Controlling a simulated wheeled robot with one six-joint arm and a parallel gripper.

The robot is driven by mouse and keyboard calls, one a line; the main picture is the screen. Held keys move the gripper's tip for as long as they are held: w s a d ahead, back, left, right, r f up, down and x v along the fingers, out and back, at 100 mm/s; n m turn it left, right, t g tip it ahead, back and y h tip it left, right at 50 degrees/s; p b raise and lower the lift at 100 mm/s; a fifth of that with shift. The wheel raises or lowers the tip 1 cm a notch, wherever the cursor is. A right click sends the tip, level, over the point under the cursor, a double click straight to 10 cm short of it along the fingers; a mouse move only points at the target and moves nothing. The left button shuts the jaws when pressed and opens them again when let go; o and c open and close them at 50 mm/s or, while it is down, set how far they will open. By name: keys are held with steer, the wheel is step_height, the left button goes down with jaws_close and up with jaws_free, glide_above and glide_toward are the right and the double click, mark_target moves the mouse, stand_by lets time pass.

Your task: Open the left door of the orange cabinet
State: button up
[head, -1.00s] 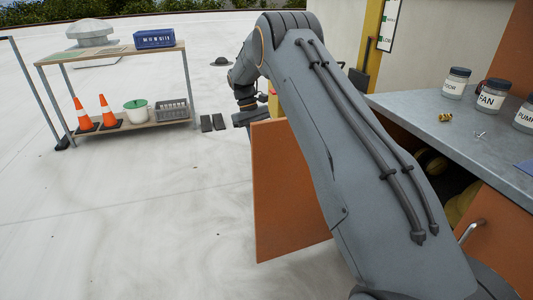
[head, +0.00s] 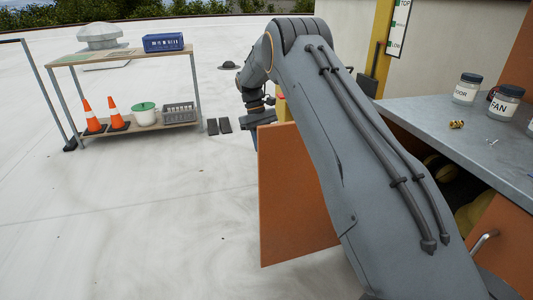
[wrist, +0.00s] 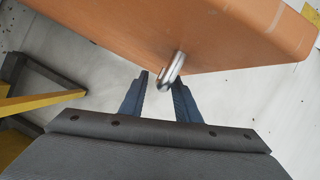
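The left door (head: 290,200) of the orange cabinet stands swung wide open, its orange panel out over the white roof floor. In the wrist view the door (wrist: 190,30) fills the top, with its silver bar handle (wrist: 174,70) pointing towards my gripper (wrist: 161,82). My two blue-grey fingers are apart. The handle's near end shows between their tips, close to the right finger; I cannot tell whether they touch. In the head view my gripper (head: 252,119) is at the door's far upper edge, partly hidden behind the door.
The cabinet's grey top (head: 440,120) bears labelled jars (head: 467,90) and a small brass fitting (head: 457,124). The right door (head: 508,245) has a silver handle. A yellow post (head: 379,45) stands behind. A shelf cart (head: 120,55) with cones is at the back left. The floor left of the door is clear.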

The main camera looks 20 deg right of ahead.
steer(key=v, duration=0.7)
steer(key=shift+r+b, duration=0.25)
steer(key=shift+b, duration=0.05)
steer(key=shift+w, duration=0.2)
